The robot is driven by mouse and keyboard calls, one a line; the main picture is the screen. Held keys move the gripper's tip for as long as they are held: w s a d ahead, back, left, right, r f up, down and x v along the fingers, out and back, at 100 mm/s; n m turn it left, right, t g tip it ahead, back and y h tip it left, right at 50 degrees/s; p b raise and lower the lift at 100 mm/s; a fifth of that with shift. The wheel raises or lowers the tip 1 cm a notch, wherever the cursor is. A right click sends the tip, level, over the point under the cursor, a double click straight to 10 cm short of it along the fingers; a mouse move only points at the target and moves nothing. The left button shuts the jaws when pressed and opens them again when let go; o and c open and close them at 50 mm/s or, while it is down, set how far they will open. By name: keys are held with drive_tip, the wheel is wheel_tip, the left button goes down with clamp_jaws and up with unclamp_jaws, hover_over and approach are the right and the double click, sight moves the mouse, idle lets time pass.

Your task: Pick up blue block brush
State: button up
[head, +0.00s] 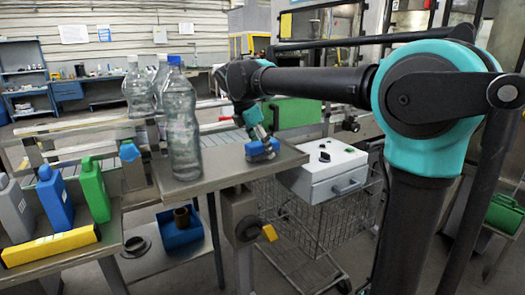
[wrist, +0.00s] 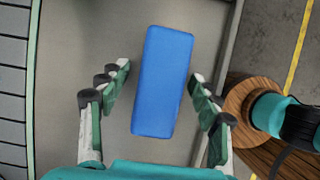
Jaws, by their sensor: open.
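The blue block brush (head: 262,148) lies on the metal table (head: 222,172), near its far right part, in the head view. In the wrist view the brush (wrist: 162,82) is a plain blue rounded block, seen from above and slightly tilted in the picture. My gripper (wrist: 160,80) is open, with one finger on each side of the brush and a visible gap on both sides. In the head view my gripper (head: 258,136) is over the brush, partly covering it. Whether the fingertips are at the brush's height cannot be told.
A clear plastic bottle (head: 181,125) stands on the same table left of the brush, with more bottles behind. A white box with a drawer (head: 325,170) stands just right of the table. A wooden round part (wrist: 245,100) lies right of the gripper in the wrist view.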

drive_tip(key=shift+f, duration=0.15)
drive_tip(key=c, duration=1.4)
